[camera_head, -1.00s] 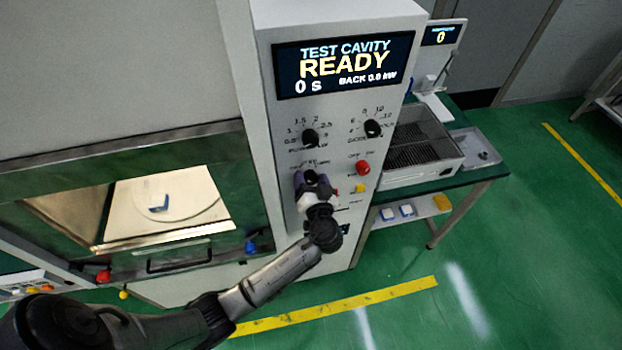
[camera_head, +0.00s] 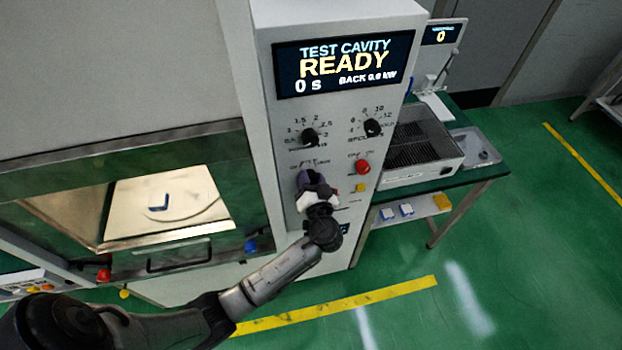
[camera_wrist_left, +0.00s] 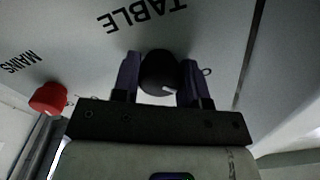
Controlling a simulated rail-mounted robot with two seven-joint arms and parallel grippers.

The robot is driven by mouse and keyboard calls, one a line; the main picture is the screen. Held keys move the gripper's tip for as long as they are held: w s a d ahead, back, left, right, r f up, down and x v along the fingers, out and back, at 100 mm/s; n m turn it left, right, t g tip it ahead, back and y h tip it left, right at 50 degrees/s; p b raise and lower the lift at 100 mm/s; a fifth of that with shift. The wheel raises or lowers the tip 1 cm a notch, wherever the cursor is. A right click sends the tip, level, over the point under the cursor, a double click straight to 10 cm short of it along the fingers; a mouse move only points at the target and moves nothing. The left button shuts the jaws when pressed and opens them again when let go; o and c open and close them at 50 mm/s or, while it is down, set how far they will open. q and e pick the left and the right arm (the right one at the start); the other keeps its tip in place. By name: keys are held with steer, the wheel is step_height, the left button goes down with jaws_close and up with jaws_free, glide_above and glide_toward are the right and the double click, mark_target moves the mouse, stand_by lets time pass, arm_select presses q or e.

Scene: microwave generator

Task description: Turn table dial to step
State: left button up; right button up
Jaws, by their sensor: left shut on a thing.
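The table dial (camera_wrist_left: 158,72) is a round black knob with a light pointer mark, under the word TABLE in the left wrist view. My left gripper (camera_wrist_left: 160,85) has its two purple-grey fingers on either side of the knob and is shut on it. In the head view my left gripper (camera_head: 312,186) is at the lower left of the control panel (camera_head: 345,215) and covers most of the dial. The dial's scale is partly hidden and too small to read there. My right gripper is out of view.
Two black dials, one upper left (camera_head: 310,137) and one upper right (camera_head: 372,127), sit above. A red knob (camera_head: 362,167) and yellow button (camera_head: 360,188) are close to the right. The display (camera_head: 345,65) reads TEST CAVITY READY. The cavity window (camera_head: 165,205) is at left.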

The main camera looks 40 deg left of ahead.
arm_select(q)
steer(key=m, duration=0.4)
steer(key=shift+p, duration=0.4)
steer(key=shift+m+p, duration=0.65)
steer(key=shift+m, duration=1.55)
steer(key=o, duration=0.9)
steer(key=shift+o, duration=0.2)
steer(key=b+v, duration=0.2)
steer(key=v, duration=1.2)
steer(key=shift+b, duration=0.35)
